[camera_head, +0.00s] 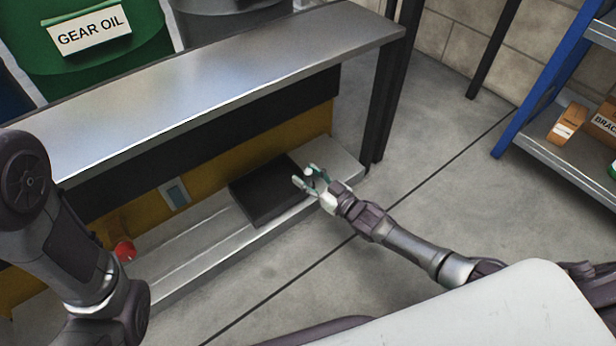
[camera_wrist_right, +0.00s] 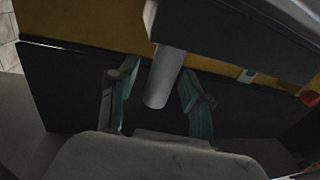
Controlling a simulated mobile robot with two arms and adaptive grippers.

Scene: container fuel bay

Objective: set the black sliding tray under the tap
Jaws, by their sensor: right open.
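The black sliding tray (camera_head: 262,193) lies flat on the low grey ledge, near its right end. My right gripper (camera_head: 311,176) is open just right of the tray. In the right wrist view, a pale cylinder (camera_wrist_right: 163,80) stands out between the open fingers (camera_wrist_right: 155,98); it seems to join the dark body (camera_wrist_right: 225,40), likely the tray. I cannot tell whether the fingers touch it. An orange-red fitting (camera_head: 124,250), probably the tap, is farther left on the yellow panel. My left arm shows at the left, its gripper out of view.
A metal bench top (camera_head: 230,80) overhangs the ledge (camera_head: 190,255). A dark post (camera_head: 388,95) stands at its right end. A small grey plate (camera_head: 175,193) is on the yellow panel behind. A blue-framed shelf (camera_head: 560,140) with boxes stands right; floor between is clear.

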